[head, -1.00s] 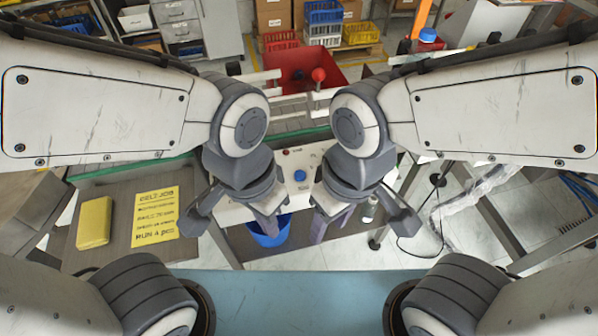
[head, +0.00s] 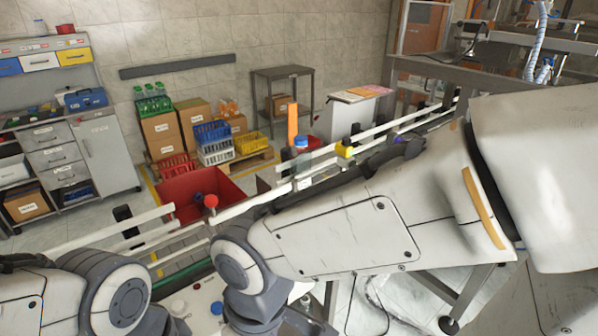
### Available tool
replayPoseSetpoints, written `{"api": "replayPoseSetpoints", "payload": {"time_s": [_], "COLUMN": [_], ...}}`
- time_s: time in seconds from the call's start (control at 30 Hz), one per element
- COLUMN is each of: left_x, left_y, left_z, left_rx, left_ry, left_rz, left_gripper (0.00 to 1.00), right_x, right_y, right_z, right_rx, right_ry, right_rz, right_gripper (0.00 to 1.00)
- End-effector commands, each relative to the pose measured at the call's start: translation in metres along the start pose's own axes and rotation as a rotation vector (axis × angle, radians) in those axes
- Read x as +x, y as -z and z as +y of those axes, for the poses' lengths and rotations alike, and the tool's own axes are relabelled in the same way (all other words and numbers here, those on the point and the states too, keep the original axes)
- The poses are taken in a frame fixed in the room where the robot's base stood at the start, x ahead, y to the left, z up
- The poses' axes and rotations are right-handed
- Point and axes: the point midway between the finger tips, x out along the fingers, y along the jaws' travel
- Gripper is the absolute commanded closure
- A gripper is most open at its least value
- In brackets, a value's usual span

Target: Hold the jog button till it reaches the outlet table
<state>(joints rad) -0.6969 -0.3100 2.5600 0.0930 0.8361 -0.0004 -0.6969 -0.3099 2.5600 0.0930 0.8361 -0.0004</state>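A pale control panel (head: 200,293) shows at the bottom, partly covered by my arms. It carries a blue button (head: 216,307) and a whitish round part (head: 178,306); I cannot read any label. My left gripper (head: 165,322) is left of the blue button and my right gripper (head: 255,315) is right of it. Both are cut off by the lower edge, with fingertips hidden. A blue-capped bottle-like item (head: 300,146) stands by the conveyor rail (head: 240,205). A white-sided table (head: 345,97) with pink and yellow sheets stands near the line's far end; I cannot tell whether it is the outlet table.
Crates and boxes (head: 213,138) are behind, and a grey cabinet (head: 105,150) is at left. My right arm covers much of the conveyor at right. Open floor lies behind the line.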

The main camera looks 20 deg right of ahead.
Motion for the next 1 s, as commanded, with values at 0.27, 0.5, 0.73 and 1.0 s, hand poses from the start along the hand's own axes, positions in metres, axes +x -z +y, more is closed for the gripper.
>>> {"api": "replayPoseSetpoints", "payload": {"time_s": [0.27, 0.5, 0.73, 1.0], "left_x": [0.0000, 0.0000, 0.0000, 0.0000], "left_y": [0.0000, 0.0000, 0.0000, 0.0000], "left_z": [0.0000, 0.0000, 0.0000, 0.0000], "left_rx": [0.000, 0.000, 0.000, 0.000], "left_ry": [0.000, 0.000, 0.000, 0.000], "left_rz": [0.000, 0.000, 0.000, 0.000], "left_gripper": [1.00, 1.00, 1.00, 1.00], "right_x": [0.0000, 0.0000, 0.0000, 0.0000], "right_y": [0.0000, 0.0000, 0.0000, 0.0000], "right_z": [0.0000, 0.0000, 0.0000, 0.0000], "right_rx": [0.000, 0.000, 0.000, 0.000], "right_ry": [0.000, 0.000, 0.000, 0.000], "right_rz": [0.000, 0.000, 0.000, 0.000], "right_gripper": [0.54, 1.00, 1.00, 1.00]}}
